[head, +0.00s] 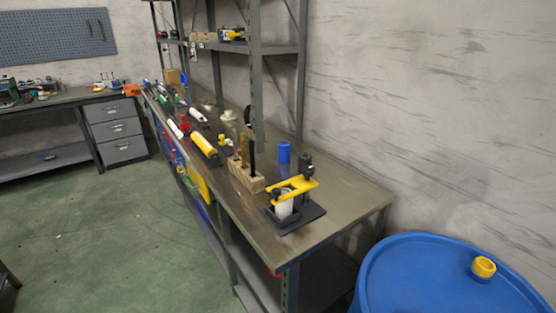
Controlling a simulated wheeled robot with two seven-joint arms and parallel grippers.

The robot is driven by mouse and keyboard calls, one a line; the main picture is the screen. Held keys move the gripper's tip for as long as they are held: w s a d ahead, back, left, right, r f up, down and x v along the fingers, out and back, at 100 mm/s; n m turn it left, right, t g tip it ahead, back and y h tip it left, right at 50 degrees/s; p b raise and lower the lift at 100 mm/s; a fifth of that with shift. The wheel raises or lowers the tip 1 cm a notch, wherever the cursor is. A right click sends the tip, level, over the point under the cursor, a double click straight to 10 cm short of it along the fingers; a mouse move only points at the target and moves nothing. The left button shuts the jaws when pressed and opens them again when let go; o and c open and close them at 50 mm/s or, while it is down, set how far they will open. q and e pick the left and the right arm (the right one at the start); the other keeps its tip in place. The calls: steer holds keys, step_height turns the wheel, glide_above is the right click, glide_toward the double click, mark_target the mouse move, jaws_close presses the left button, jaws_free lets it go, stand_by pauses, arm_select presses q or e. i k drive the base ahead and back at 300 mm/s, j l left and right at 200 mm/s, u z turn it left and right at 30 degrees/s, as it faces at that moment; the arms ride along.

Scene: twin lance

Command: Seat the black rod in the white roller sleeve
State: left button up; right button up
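A white cylinder (284,209), which looks like the roller sleeve, stands upright on a black base plate (311,214) near the bench's near end. A yellow bracket (291,189) sits over its top and hides its upper end. A thin dark upright rod (252,158) stands in a wooden block (250,181) just behind and left of the plate; it looks like the black rod, but it is small and I cannot be sure. It is apart from the white cylinder. Neither of my grippers is in view.
The long metal workbench (345,198) holds a yellow-and-black tool (205,147), a blue cylinder (284,152) and several smaller tools. Its near right corner is bare. A blue drum (425,275) stands at the lower right. Green floor (90,220) is open on the left.

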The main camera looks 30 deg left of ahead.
mark_target(283, 210)
steer(key=u, duration=1.15)
